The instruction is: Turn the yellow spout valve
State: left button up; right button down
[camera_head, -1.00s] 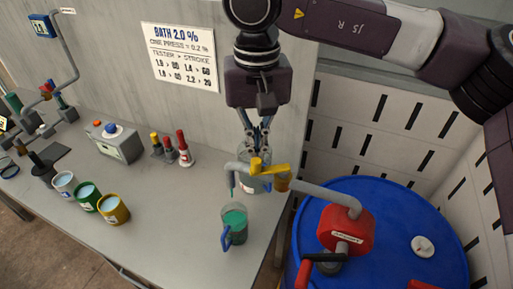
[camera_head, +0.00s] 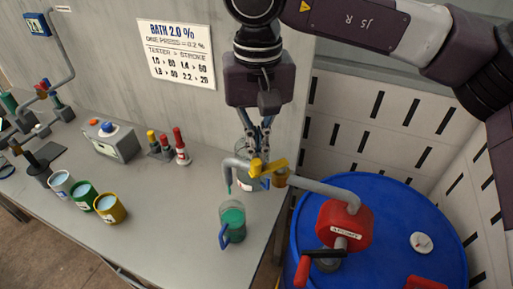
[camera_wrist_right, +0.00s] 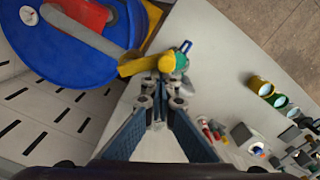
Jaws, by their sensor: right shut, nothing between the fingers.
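The yellow spout valve (camera_head: 272,167) sits on the grey spout pipe (camera_head: 320,188), near the bent outlet above the table. It also shows in the right wrist view (camera_wrist_right: 138,66), just beyond the fingertips. My right gripper (camera_head: 258,152) is shut and empty, pointing down right behind the valve; I cannot tell whether the fingertips touch it. In the right wrist view the fingers (camera_wrist_right: 160,92) come together beside the yellow handle. A clear jug (camera_head: 232,222) with green liquid and a blue handle stands below the outlet. My left gripper is not in view.
A blue drum (camera_head: 400,200) with a red pump head (camera_head: 345,226) and a red-handled crank (camera_head: 303,272) stands right of the table. A clear container (camera_head: 243,158) is partly hidden behind the spout. Several cups and bottles stand left on the grey table (camera_head: 165,225).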

jog(key=shift+s+d, duration=0.35)
jog(key=shift+s, duration=0.25)
jog(key=shift+f+b, duration=0.1)
jog(key=shift+b, duration=0.2)
